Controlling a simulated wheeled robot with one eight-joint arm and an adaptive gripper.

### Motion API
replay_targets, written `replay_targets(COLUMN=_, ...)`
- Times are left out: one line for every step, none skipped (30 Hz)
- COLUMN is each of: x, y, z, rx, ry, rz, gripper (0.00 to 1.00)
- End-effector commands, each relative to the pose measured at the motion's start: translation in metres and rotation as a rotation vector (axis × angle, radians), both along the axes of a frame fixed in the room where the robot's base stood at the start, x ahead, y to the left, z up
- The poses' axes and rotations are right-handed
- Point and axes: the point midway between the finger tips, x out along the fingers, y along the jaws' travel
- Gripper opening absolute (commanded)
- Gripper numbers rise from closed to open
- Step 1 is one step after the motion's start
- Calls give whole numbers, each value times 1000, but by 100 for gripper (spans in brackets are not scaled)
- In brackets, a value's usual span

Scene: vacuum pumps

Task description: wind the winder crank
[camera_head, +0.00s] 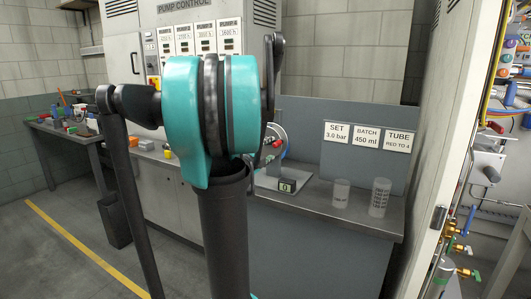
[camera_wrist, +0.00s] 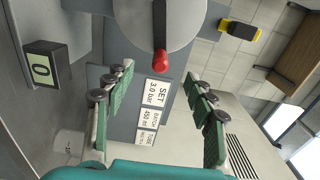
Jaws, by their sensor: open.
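In the wrist view the winder crank shows as a round grey disc (camera_wrist: 160,18) at the top with a dark arm and a red knob (camera_wrist: 160,61). My gripper (camera_wrist: 159,76) is open and empty. Its two green-padded fingers stand either side of the knob in the picture, apart from it; I cannot tell the depth gap. In the head view the red knob (camera_head: 277,143) shows just right of my arm, which hides most of the winder and my gripper. The small counter box (camera_head: 286,186) reads 0; it also shows in the wrist view (camera_wrist: 40,70).
A grey bench (camera_head: 345,212) carries two clear beakers, one (camera_head: 380,196) at its right. A back panel holds SET, BATCH and TUBE labels (camera_head: 367,136). The pump control cabinet (camera_head: 130,50) stands behind my arm. A pipe-filled cabinet (camera_head: 490,165) is at the right.

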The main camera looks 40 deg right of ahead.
Motion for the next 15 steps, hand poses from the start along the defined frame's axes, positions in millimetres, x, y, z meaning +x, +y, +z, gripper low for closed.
replay_targets(x=2, y=-6, z=0, rx=0, ry=0, rz=-2, gripper=55)
replay_targets(x=3, y=-9, z=0, rx=0, ry=0, rz=-1, gripper=55)
replay_targets(x=5, y=-13, z=0, rx=0, ry=0, rz=0, gripper=55)
replay_targets(x=6, y=-16, z=0, rx=0, ry=0, rz=0, gripper=55)
replay_targets(x=7, y=-19, z=0, rx=0, ry=1, rz=-1, gripper=55)
replay_targets(x=9, y=-23, z=0, rx=0, ry=1, rz=-1, gripper=55)
replay_targets(x=10, y=-26, z=0, rx=0, ry=1, rz=-1, gripper=55)
replay_targets(x=12, y=-29, z=0, rx=0, ry=1, rz=0, gripper=55)
replay_targets(x=14, y=-33, z=0, rx=-1, ry=1, rz=1, gripper=55)
replay_targets(x=15, y=-36, z=0, rx=-1, ry=1, rz=0, gripper=55)
replay_targets(x=16, y=-39, z=0, rx=-1, ry=1, rz=0, gripper=55)
replay_targets(x=17, y=-43, z=0, rx=-1, ry=1, rz=0, gripper=55)
replay_targets(x=19, y=-46, z=0, rx=-1, ry=1, rz=0, gripper=55)
replay_targets(x=20, y=-48, z=0, rx=-1, ry=1, rz=0, gripper=55)
replay_targets(x=22, y=-52, z=0, rx=-1, ry=1, rz=1, gripper=55)
